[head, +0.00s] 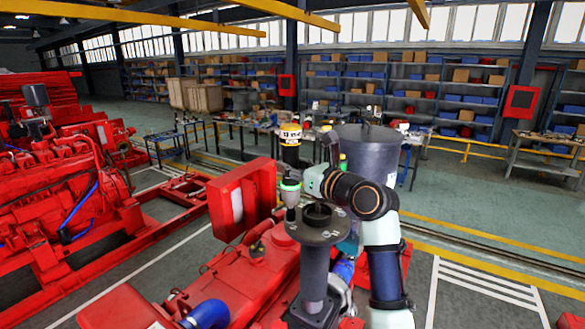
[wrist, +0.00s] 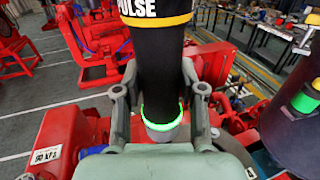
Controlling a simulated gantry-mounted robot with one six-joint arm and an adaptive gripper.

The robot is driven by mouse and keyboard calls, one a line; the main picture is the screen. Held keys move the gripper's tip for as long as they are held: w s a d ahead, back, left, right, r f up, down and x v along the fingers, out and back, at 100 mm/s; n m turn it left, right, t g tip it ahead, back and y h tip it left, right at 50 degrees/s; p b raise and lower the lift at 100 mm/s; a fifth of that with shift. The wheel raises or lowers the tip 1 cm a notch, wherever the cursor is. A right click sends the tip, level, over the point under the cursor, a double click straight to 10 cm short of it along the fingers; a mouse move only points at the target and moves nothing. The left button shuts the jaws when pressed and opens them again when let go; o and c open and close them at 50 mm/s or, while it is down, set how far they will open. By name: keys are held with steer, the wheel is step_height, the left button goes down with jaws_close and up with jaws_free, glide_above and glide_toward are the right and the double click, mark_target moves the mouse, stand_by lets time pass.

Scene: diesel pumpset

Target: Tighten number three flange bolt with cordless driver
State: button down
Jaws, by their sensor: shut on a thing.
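The cordless driver (head: 291,155) is black with a yellow band at its top and a lit green ring near its nose. It stands upright in my gripper (head: 302,184), at the left edge of the round grey flange (head: 325,237). In the wrist view the driver (wrist: 157,50) shows "PULSE" lettering, and my gripper (wrist: 160,92) is shut on it, a finger on each side. The driver's nose points down over the flange rim; I cannot tell whether it touches a bolt. Small bolt heads show on the flange, but their numbers are not readable.
A tall dark grey cylinder (head: 368,148) stands just behind my arm. A red box (head: 243,199) is left of the flange, above the red pumpset (head: 255,285). A red engine (head: 50,180) stands at far left. Benches and shelves (head: 440,95) line the back.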

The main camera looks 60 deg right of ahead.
mark_target(296, 150)
steer(key=shift+f, duration=0.5)
stand_by(1.1)
steer(key=shift+r, duration=2.7)
steer(key=shift+s, duration=0.15)
